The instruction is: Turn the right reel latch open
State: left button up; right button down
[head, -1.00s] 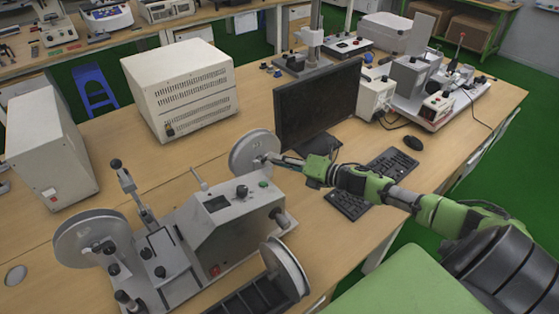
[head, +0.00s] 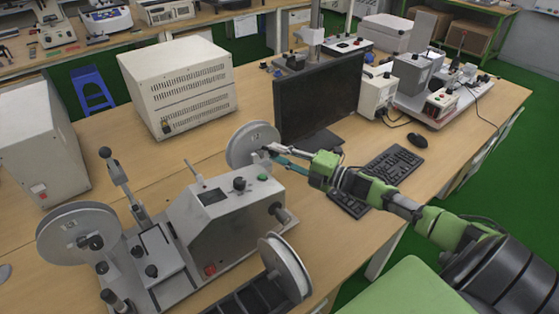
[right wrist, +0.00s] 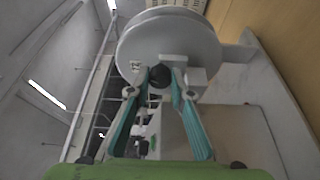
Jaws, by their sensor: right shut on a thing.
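The right reel (head: 245,146) is a grey disc at the back right of the bench machine (head: 235,225). It also shows face-on in the right wrist view (right wrist: 165,38). Its latch is a dark round knob (right wrist: 160,76) at the hub, with a light block beside it. My right gripper (head: 272,152) reaches in from the right. Its teal fingers (right wrist: 159,80) are shut on the latch from both sides. In the head view the fingers mostly cover the latch. My left gripper is not in view.
A left reel (head: 72,235) and a front reel (head: 288,265) sit on the same machine. A monitor (head: 318,95) stands close behind the right reel. A keyboard (head: 392,165) lies under my right arm, with a mouse (head: 416,140) beyond it.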

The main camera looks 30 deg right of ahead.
jog(key=m, duration=0.1)
jog(key=m+t+b, duration=0.1)
jog(key=shift+f+m+b, duration=0.25)
jog(key=shift+m+b, duration=0.05)
jog(key=shift+m, duration=0.1)
jog(key=m+t+b, duration=0.1)
jog(key=m, duration=0.2)
jog(key=m+t, duration=0.1)
jog(key=m, duration=0.2)
jog(key=shift+h+b, duration=0.3)
jog(key=shift+b, duration=0.1)
jog(key=shift+a+m+t+h, duration=0.1)
jog(key=shift+m+t+h, duration=0.5)
jog(key=shift+m, duration=1.3)
jog(key=c, duration=1.8)
grip_release()
